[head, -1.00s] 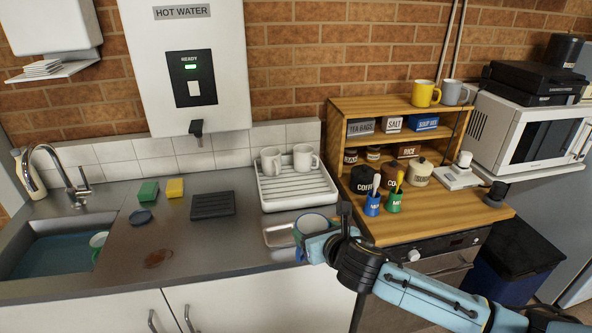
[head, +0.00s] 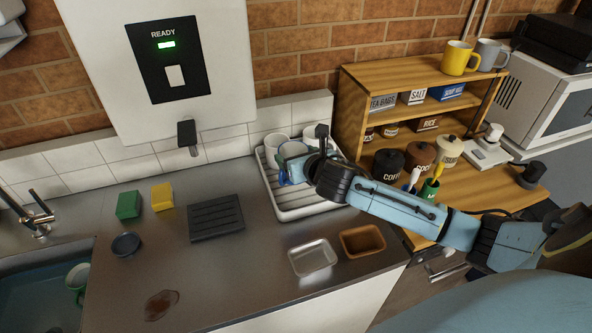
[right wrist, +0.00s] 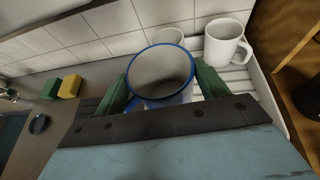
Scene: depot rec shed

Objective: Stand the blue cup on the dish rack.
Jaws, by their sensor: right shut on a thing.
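The blue cup (head: 291,151), pale with a blue rim, is in my right gripper (head: 296,172) in the head view. In the right wrist view the cup (right wrist: 165,72) sits between the two green fingers of the gripper (right wrist: 162,84), its mouth facing up. The cup is over the left part of the white dish rack (head: 305,211); the rack also shows in the right wrist view (right wrist: 238,84). My arm hides the cup's base, so I cannot tell whether it touches the rack. My left gripper is not in view.
Two white mugs stand at the back of the rack, one left (right wrist: 172,37) and one right (right wrist: 226,43), close to the cup. A metal tray (head: 313,258) and a brown tray (head: 362,241) lie in front. A wooden shelf (head: 350,105) stands right of the rack.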

